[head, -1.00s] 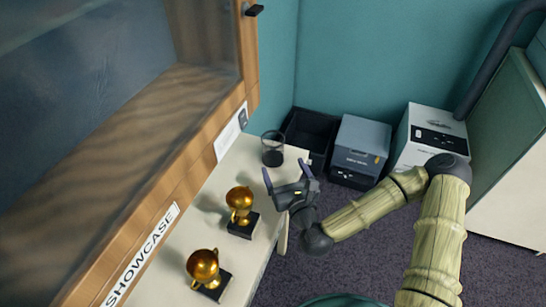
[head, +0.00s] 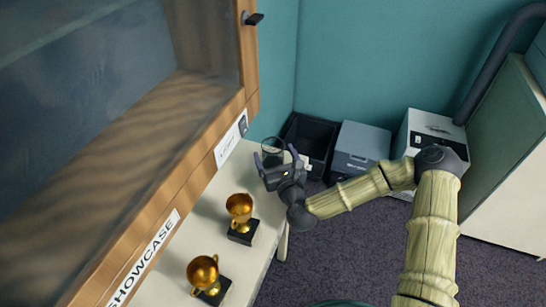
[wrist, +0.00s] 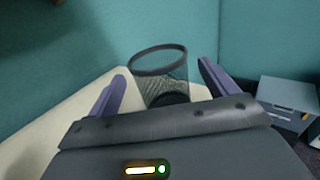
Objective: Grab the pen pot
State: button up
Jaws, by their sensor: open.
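The pen pot (head: 272,145) is a dark mesh cup with a round rim, near the far end of the pale shelf under the showcase. In the wrist view the pen pot (wrist: 163,75) stands upright and looks empty, with a dark base. My gripper (head: 276,158) is open, its two purple fingers apart. In the wrist view my gripper (wrist: 160,92) has one finger on each side of the pot, which lies ahead between them. I cannot tell whether the fingers reach around it. In the head view my gripper hides the pot's lower part.
Two gold trophies on black bases (head: 240,215) (head: 205,275) stand on the shelf (head: 262,240) nearer to me. The wooden showcase (head: 160,185) overhangs at left. A black bin (head: 312,135), a grey box (head: 360,148) and a white box (head: 430,132) stand along the teal wall.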

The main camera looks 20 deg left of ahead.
aim_at(270, 144)
jog(key=x, duration=0.4)
jog(key=shift+w+a, duration=0.1)
jog(key=shift+w, duration=0.05)
jog(key=shift+c, duration=0.5)
jog(key=c, duration=1)
